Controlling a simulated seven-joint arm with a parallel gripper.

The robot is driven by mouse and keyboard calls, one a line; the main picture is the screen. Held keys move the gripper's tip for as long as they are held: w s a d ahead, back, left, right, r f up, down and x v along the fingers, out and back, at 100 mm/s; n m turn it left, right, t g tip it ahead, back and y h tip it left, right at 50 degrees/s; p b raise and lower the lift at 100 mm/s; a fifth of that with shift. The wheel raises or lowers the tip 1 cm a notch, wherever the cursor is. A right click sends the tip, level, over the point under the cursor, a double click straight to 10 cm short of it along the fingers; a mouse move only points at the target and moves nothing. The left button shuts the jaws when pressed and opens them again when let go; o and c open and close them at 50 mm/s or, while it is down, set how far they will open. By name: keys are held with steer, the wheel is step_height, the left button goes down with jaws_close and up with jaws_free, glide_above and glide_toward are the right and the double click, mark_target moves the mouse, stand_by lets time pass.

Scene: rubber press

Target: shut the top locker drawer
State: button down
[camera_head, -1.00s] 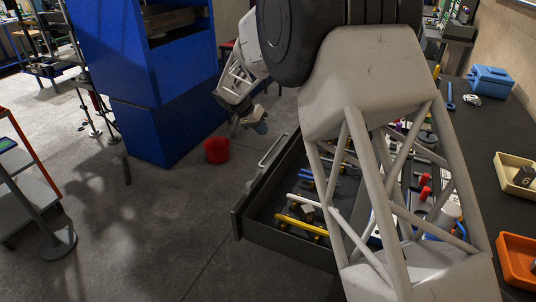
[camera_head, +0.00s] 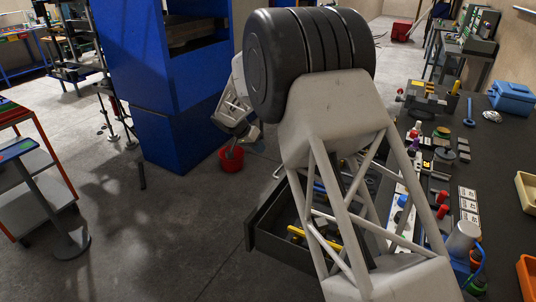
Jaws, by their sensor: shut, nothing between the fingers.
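The red bucket (camera_head: 231,165) stands on the floor by the blue cabinet (camera_head: 178,120). The bench top (camera_head: 490,140) at right holds bottles, small tools and a blue box (camera_head: 511,97). A shelf cart (camera_head: 40,185) stands at far left. Floor left of the drawer is clear.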

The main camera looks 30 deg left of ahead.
steer(key=w+d+f, duration=0.3)
steer(key=d+f, duration=0.4)
steer(key=d, duration=0.1)
steer(key=shift+w+d+f, duration=0.25)
steer(key=shift+f, duration=0.05)
steer(key=shift+d, duration=0.1)
stand_by(0.5)
steer(key=d, duration=3.1)
steer(key=shift+d, duration=0.3)
steer(key=shift+a, duration=0.1)
